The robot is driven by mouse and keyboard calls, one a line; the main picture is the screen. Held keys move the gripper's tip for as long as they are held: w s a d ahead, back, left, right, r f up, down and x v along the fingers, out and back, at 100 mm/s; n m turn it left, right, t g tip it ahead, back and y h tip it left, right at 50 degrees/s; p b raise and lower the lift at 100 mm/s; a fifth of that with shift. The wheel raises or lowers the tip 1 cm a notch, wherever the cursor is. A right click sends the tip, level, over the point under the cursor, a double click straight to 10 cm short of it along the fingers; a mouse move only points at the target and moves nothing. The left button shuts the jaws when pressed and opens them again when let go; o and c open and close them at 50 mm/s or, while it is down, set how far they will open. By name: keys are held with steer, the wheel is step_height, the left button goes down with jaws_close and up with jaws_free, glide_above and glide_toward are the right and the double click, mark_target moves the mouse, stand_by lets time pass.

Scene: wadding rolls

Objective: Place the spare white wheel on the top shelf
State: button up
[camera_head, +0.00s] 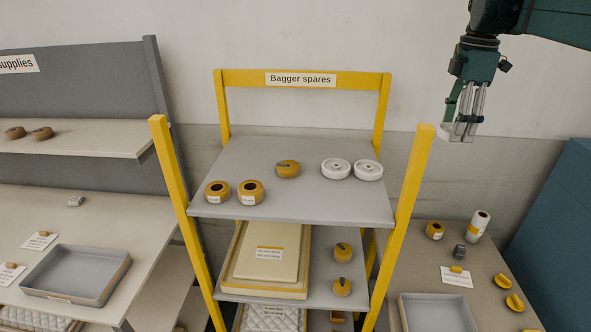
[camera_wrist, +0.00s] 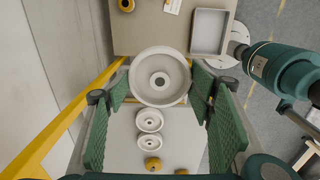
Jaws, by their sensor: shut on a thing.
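The spare white wheel (camera_wrist: 176,92) is between the green fingers of my gripper (camera_wrist: 160,82) in the wrist view, with its face and hub hole toward the camera. In the head view my gripper (camera_head: 460,128) hangs at the upper right, above and to the right of the yellow rack's right post; only a pale edge of the wheel (camera_head: 442,135) shows at its tips. The grey top shelf (camera_head: 300,208) of the "Bagger spares" rack carries two white wheels side by side (camera_head: 335,169) (camera_head: 368,170) at its right. They also show in the wrist view (camera_wrist: 149,120) (camera_wrist: 149,141).
Yellow-brown rolls (camera_head: 288,169) (camera_head: 217,192) (camera_head: 250,192) stand on the top shelf's left and middle. The right yellow post (camera_head: 408,220) rises above shelf level. A bench (camera_head: 455,260) with a tray (camera_head: 437,312) is at right. The shelf's front right is bare.

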steer(key=s+a+m+p, duration=0.1)
steer(key=s+a+p, duration=0.15)
steer(key=a, duration=0.35)
steer(key=s+a+p, duration=0.1)
steer(key=a+p, duration=0.3)
steer(key=a, duration=0.3)
steer(key=m+p, duration=0.1)
steer(key=p, duration=0.6)
glide_above(362, 199)
step_height(362, 199, down, 5)
steer(key=shift+s, duration=0.1)
steer(key=shift+f, duration=0.15)
steer(key=shift+f, duration=2.8)
steer(key=shift+f, duration=0.1)
steer(key=shift+f+p, duration=0.55)
steer(key=shift+f, duration=1.45)
steer(key=shift+f, duration=0.1)
